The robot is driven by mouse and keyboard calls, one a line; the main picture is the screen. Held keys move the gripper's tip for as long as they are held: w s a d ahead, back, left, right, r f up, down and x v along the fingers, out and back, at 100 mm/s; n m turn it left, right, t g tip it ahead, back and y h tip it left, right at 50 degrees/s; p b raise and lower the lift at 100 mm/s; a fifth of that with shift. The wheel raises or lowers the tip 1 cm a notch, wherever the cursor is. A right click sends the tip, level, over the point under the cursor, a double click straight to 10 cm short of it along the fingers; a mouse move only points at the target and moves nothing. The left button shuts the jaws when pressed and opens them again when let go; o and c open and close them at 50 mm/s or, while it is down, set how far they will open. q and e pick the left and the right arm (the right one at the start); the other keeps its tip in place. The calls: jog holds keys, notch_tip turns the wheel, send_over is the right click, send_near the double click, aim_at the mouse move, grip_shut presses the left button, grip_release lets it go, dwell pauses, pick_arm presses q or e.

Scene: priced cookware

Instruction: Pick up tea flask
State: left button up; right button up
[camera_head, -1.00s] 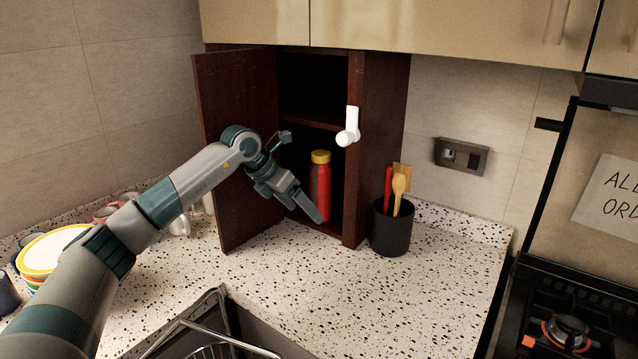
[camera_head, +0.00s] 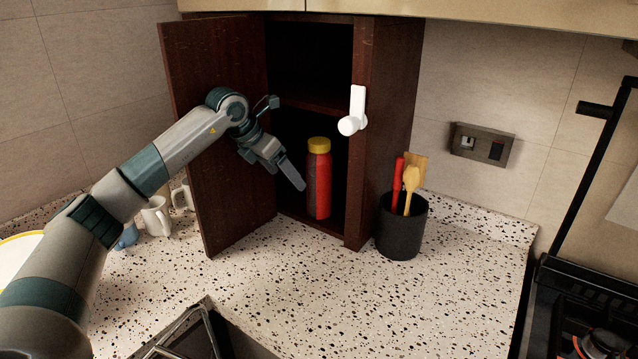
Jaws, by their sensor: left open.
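The tea flask (camera_head: 319,182) looks like a red bottle with a yellow lid. It stands upright on the lower shelf of an open dark wooden cabinet (camera_head: 384,130). My left gripper (camera_head: 290,182) is at the cabinet opening, just left of the flask, pointing down and to the right. It is open and holds nothing. A small gap shows between its fingertip and the flask in this view; the depth between them is hard to tell. My right gripper is not in view.
The open cabinet door (camera_head: 222,130) stands left of my left gripper. A white handle (camera_head: 355,112) sticks out at the right. A black utensil cup (camera_head: 402,228) stands right of the cabinet. Mugs (camera_head: 156,216) stand at left. The speckled counter (camera_head: 270,285) in front is clear.

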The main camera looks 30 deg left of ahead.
aim_at(309, 168)
pick_arm(q)
jog(key=w+p, duration=0.1)
jog(key=w, duration=0.1)
jog(key=w+d, duration=0.1)
jog(key=w, duration=0.1)
jog(key=w+d+p, duration=0.1)
jog(key=w, duration=0.1)
jog(key=shift+p, duration=0.3)
jog(key=shift+w+d, duration=0.1)
jog(key=shift+w, duration=0.25)
jog(key=shift+w+f, duration=0.1)
jog(key=shift+w, duration=0.15)
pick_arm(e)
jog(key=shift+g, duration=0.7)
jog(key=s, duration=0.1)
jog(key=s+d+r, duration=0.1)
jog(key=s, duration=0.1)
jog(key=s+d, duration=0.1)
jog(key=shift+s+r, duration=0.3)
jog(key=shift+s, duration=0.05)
pick_arm(q)
jog(key=shift+d, duration=0.1)
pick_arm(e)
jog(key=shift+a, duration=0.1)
